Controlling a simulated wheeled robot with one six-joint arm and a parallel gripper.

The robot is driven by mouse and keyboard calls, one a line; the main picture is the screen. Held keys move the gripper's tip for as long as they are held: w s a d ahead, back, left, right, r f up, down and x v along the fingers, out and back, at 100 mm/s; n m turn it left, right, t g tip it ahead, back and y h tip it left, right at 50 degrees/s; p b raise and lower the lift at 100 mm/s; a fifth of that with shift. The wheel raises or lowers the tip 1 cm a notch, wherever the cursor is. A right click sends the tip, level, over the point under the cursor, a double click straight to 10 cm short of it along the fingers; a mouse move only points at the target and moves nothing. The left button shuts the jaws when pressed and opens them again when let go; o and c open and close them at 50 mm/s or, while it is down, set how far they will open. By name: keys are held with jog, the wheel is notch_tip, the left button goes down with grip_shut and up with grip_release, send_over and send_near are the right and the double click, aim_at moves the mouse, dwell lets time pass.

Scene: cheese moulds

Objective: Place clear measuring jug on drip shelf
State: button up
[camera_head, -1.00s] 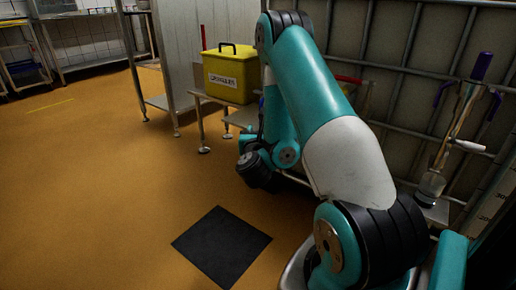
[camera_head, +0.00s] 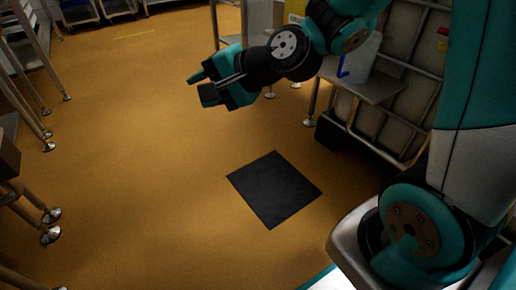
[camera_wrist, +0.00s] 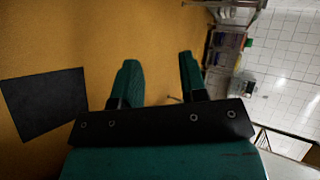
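My gripper (camera_head: 203,87) is held out over the open floor at upper middle in the head view. Its two fingers are apart with nothing between them; the wrist view shows the same empty gap between the fingers (camera_wrist: 158,75). A pale, translucent-looking vessel with a blue upright handle (camera_head: 343,66) stands on a small metal shelf (camera_head: 378,88) to the right of my gripper, partly behind my arm. I cannot tell for sure whether it is the clear measuring jug. I cannot tell whether this shelf is the drip shelf. My gripper is well apart from both.
A black mat (camera_head: 274,188) lies on the orange floor. A yellow box (camera_head: 294,12) shows partly behind my arm. A framed panel wall (camera_head: 402,120) stands at the right. Metal racks (camera_head: 30,65) line the left.

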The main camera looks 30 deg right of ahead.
jog(key=s+a+n+g+h, duration=0.1)
jog(key=s+n+g+h, duration=0.3)
jog(key=s+n+g, duration=0.5)
jog(key=s+r+n, duration=0.1)
jog(key=s+n, duration=0.7)
jog(key=s, duration=0.3)
jog(key=shift+s, duration=0.15)
